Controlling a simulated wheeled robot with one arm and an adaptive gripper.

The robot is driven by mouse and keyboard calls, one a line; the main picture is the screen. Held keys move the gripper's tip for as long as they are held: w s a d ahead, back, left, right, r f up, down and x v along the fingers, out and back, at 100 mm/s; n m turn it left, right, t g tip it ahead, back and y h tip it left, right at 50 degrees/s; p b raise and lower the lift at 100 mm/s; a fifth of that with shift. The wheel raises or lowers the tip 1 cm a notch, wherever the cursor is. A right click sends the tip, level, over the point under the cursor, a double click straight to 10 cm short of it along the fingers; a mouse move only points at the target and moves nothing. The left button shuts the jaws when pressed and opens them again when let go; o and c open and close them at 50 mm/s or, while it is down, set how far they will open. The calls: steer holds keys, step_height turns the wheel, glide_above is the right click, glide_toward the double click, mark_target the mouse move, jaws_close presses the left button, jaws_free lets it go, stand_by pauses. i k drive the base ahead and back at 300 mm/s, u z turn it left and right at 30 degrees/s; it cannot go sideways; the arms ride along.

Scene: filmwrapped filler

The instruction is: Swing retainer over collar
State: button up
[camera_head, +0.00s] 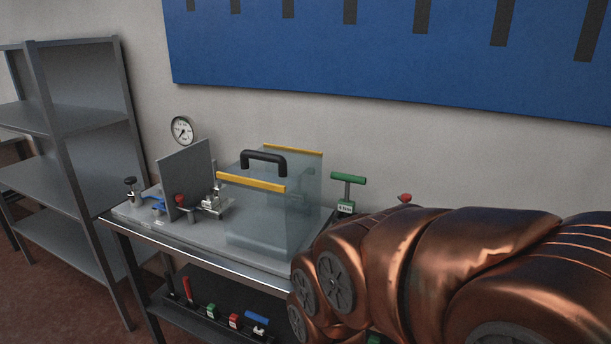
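A metal bench (170,233) stands against the wall with a test rig on it. Small metal fittings (212,203) and a red knob (180,200) sit beside an upright grey plate (187,175). A retainer and a collar may be among these fittings, but they are too small to tell apart. A clear guard box (262,215) with yellow edges and a black handle (264,158) stands just right of them. My copper arm fills the lower right. My gripper is not visible.
A round gauge (182,130) is above the bench's back edge. A green T-handle (348,190) stands right of the guard. Several tools lie on the lower shelf (170,312). An empty grey rack (75,150) stands left.

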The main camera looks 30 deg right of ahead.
mark_target(404, 197)
steer(key=u, duration=1.2)
steer(key=k, duration=0.6)
steer(key=z, duration=1.45)
steer(key=i, duration=0.2)
steer(key=z, duration=0.15)
